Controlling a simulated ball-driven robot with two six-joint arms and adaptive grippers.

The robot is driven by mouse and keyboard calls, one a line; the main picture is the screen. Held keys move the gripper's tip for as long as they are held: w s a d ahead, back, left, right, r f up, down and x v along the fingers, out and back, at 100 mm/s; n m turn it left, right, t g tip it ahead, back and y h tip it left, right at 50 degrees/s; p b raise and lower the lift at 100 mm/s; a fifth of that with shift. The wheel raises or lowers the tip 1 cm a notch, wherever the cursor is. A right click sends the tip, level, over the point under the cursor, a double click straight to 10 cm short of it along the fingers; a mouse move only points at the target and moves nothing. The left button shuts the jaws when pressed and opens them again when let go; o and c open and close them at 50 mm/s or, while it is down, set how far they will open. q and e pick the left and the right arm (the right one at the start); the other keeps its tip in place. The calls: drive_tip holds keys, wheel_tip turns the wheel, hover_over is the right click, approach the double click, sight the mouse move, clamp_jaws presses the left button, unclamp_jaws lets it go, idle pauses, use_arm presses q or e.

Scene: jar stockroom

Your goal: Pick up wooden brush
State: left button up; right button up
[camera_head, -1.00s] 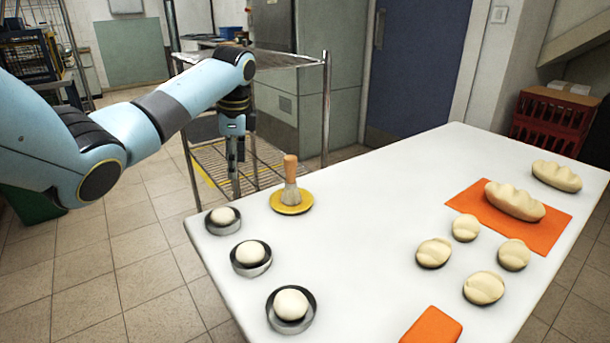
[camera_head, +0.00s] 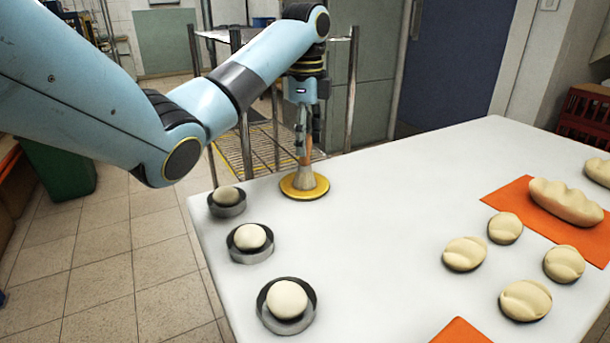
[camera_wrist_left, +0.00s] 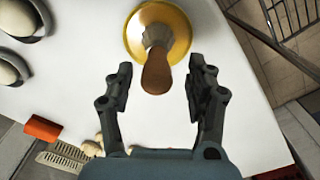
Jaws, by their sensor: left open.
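The wooden brush (camera_head: 304,174) stands upright on a round yellow dish (camera_head: 289,188) near the table's far left corner. Its bristles are down and its wooden handle points up. My left gripper (camera_head: 309,138) points down at the handle in the head view, hiding most of it. In the left wrist view the brush's handle (camera_wrist_left: 156,72) reaches between the two fingers of the left gripper (camera_wrist_left: 158,82). The gripper is open, with a gap on both sides of the handle. My right gripper is in neither view.
Metal rings with dough balls (camera_head: 249,238) line the table's left edge. Several shaped dough pieces (camera_head: 465,254) and a loaf on an orange mat (camera_head: 509,200) lie to the right. A wire rack (camera_head: 351,92) stands behind the table. The middle of the white table (camera_head: 385,205) is clear.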

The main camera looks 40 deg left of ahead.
sight(305, 161)
use_arm(q)
wheel_tip(305, 161, down, 4)
drive_tip(key=shift+s+f+b, duration=0.1)
drive_tip(key=shift+s+b, duration=0.05)
drive_tip(key=shift+b, duration=0.4)
clamp_jaws()
